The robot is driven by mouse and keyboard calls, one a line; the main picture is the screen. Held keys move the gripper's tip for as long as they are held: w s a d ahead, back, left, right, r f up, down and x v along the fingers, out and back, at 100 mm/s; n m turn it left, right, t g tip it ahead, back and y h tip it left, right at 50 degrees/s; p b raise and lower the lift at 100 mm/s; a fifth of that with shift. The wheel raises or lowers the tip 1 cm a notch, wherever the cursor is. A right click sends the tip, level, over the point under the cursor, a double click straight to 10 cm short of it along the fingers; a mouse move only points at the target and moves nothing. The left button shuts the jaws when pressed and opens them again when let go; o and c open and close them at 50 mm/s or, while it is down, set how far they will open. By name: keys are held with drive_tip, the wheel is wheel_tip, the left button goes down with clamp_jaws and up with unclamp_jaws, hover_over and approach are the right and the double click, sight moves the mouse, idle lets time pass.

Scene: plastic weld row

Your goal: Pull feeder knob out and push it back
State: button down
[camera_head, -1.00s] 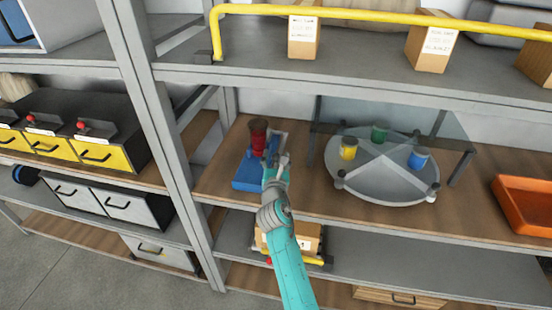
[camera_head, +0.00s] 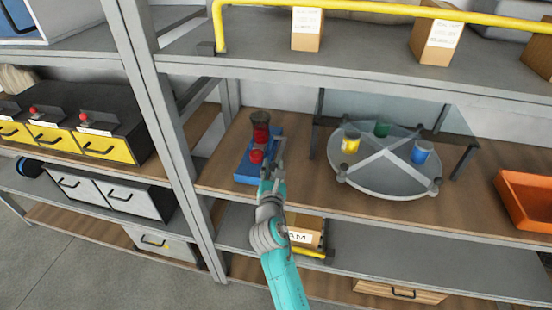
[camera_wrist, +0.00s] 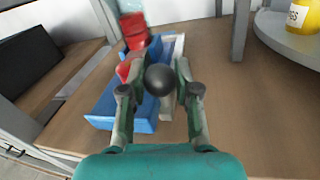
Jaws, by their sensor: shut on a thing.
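The feeder stands on the wooden shelf, with a blue base (camera_head: 244,174), a dark red upright hopper (camera_head: 261,122) and a smaller red part (camera_head: 256,156) in front of it. In the wrist view the blue base (camera_wrist: 143,123) and red hopper (camera_wrist: 134,30) lie ahead of my fingers. A dark round knob (camera_wrist: 159,80) sits between my fingertips. My gripper (camera_wrist: 160,77) is shut on this knob. In the head view my gripper (camera_head: 273,168) is at the right front of the feeder, and the knob cannot be made out there.
A round grey turntable (camera_head: 385,182) with yellow, green and blue containers stands to the right under a clear panel. An orange bin (camera_head: 525,203) is farther right. A grey shelf post (camera_head: 170,140) rises to the left. Bare shelf lies between feeder and turntable.

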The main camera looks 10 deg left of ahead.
drive_tip(key=shift+s+f, duration=0.1)
drive_tip(key=shift+s, duration=0.1)
drive_tip(key=c, duration=0.8)
unclamp_jaws()
drive_tip(key=s, duration=0.4)
drive_tip(key=s+d, duration=0.1)
drive_tip(key=s, duration=0.3)
drive_tip(key=s+d, duration=0.1)
drive_tip(key=s, duration=0.3)
